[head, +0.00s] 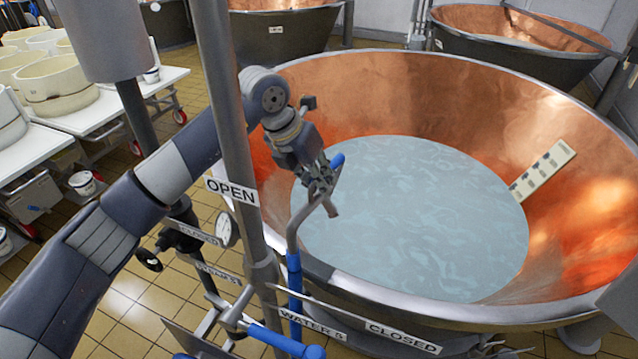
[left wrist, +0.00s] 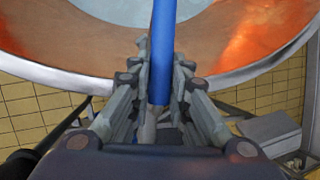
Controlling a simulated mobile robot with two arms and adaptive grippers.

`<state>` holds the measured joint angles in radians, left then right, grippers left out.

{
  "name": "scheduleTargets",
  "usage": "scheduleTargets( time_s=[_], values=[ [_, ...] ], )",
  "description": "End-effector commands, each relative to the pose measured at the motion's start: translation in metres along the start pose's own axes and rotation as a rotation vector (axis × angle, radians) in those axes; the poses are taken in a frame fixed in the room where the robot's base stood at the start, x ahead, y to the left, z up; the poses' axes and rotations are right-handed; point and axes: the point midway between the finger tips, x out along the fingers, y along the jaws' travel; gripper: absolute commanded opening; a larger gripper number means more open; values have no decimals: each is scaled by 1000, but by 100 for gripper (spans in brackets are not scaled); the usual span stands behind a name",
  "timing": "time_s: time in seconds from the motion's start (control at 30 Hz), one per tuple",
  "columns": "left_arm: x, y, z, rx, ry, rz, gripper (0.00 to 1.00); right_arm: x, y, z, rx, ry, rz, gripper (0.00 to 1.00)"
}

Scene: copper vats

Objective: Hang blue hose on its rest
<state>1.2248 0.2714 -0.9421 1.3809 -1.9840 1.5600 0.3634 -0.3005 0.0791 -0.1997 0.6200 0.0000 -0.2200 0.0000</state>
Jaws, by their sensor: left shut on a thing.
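My left gripper (head: 320,178) is shut on the blue hose over the near left rim of the copper vat. A short blue piece of the hose (head: 337,160) shows beside the fingers in the head view. In the left wrist view, the blue hose (left wrist: 163,45) runs between the finger pads of the gripper (left wrist: 160,75). A bent grey metal tube (head: 293,228) rises from a blue upright length (head: 294,275) and curves up to the gripper. I cannot tell whether this tube is the rest or part of the hose. My right gripper is not in view.
The copper vat (head: 560,250) holds pale liquid, with a marked plate (head: 543,172) on its far right wall. A grey post with an OPEN sign (head: 232,191), blue-handled valves and pipes stand left of its rim. White tables (head: 95,112) with tubs stand far left.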

Motion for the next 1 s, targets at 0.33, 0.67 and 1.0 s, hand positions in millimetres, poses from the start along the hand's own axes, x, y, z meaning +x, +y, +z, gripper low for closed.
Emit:
scheduleTargets(
  time_s=[0.33, 0.67, 1.0],
  values=[
    [-49, -11, 21, 1, -4, -1, 0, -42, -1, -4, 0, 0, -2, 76],
    [-88, -20, 37, 2, -4, -1, 0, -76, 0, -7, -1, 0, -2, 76],
    [-114, -24, 48, 1, -3, 1, 0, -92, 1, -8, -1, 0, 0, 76]
  ],
)
